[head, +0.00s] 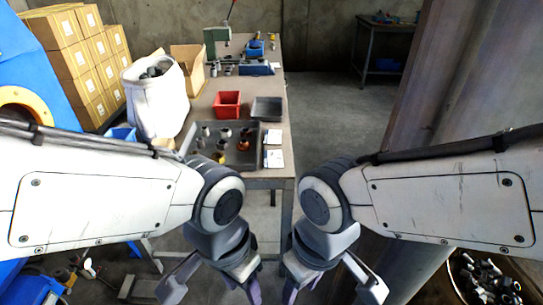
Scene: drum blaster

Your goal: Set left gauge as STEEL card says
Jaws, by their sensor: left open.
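I cannot make out a gauge in this view. White cards (274,159) lie at the right edge of the workbench, beside a grey tray; their print is too small to read, so I cannot tell whether one is the STEEL card. My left gripper (213,295) is low at the bottom edge, fingers spread and empty, in front of the bench. My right gripper (332,295) is beside it, also spread and empty. Both grippers are partly cut off by the frame and well apart from the cards.
The workbench (280,85) carries a grey tray (203,157) of small parts, a red bin (227,104) and a dark bin (267,108). A blue machine (55,80), white sack (155,100) and stacked boxes (70,45) stand left. Floor (330,100) is clear right of the bench.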

